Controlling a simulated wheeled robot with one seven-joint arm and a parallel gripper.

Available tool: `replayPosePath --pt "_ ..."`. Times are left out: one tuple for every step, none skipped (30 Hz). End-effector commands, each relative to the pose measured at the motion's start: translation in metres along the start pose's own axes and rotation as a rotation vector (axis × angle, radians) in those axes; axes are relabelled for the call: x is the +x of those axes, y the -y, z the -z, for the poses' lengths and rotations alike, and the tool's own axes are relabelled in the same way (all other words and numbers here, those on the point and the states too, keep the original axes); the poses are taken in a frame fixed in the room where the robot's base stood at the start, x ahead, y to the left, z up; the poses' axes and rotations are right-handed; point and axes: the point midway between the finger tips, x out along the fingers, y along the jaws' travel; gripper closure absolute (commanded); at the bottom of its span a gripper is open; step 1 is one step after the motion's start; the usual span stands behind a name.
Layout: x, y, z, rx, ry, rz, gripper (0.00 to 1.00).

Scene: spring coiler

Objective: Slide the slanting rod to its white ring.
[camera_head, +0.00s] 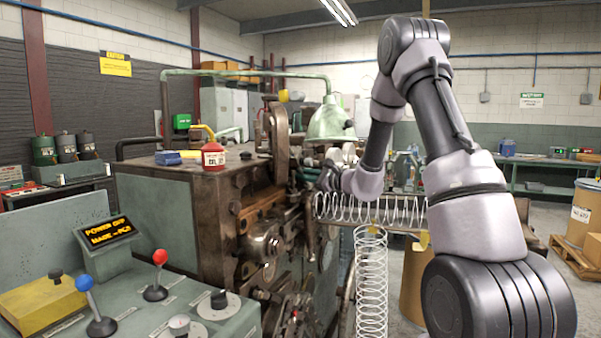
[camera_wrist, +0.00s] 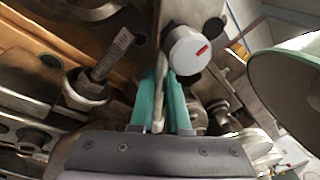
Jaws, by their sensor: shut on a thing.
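My gripper (camera_wrist: 163,88) reaches into the coiling machine (camera_wrist: 60,30) in the wrist view, its two teal fingers close together. It is shut on a slender pale piece (camera_wrist: 159,98) between them. I cannot tell for certain that this is the slanting rod, as the fingers hide most of it. A slanting threaded rod (camera_wrist: 112,55) stands left of the fingers, apart from them, in a pale round collar (camera_wrist: 88,88). No ring can be clearly picked out as the white ring. In the head view my wrist is at the machine's right side and the fingertips are too small to make out.
A round white-faced knob (camera_wrist: 188,50) with a red mark is close right of the fingers. A horizontal spring (camera_head: 370,209) and an upright spring (camera_head: 371,280) are near my arm. A control panel (camera_head: 190,305) is at front left.

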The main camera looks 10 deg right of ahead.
Motion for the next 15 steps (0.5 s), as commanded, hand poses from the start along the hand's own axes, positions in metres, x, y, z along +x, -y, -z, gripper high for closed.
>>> replayPosePath --pt "0.0 -0.001 0.012 0.002 -0.005 -0.001 1.0" --pt "0.0 -0.001 0.016 0.001 -0.004 -0.001 1.0" --pt "0.001 -0.001 0.022 0.001 -0.003 -0.001 1.0" --pt "0.001 0.0 0.025 0.0 -0.003 0.0 1.0" --pt "0.001 0.0 0.026 0.0 -0.002 0.0 1.0" --pt "0.001 0.0 0.027 0.0 -0.002 0.0 1.0" --pt "0.001 0.0 0.027 -0.001 -0.002 0.0 1.0" --pt "0.001 0.0 0.027 -0.001 -0.003 0.0 1.0" --pt "0.001 0.0 0.027 -0.001 -0.003 0.0 1.0" --pt "0.001 0.0 0.027 -0.001 -0.004 0.0 1.0" --pt "0.0 0.0 0.027 -0.001 -0.004 0.0 1.0" --pt "0.0 -0.001 0.027 -0.001 -0.005 0.0 1.0" --pt "0.0 -0.001 0.028 -0.001 -0.005 0.0 0.82" --pt "0.0 0.0 0.028 -0.001 -0.005 0.0 0.7" --pt "0.0 0.0 0.028 -0.001 -0.005 0.0 0.55"
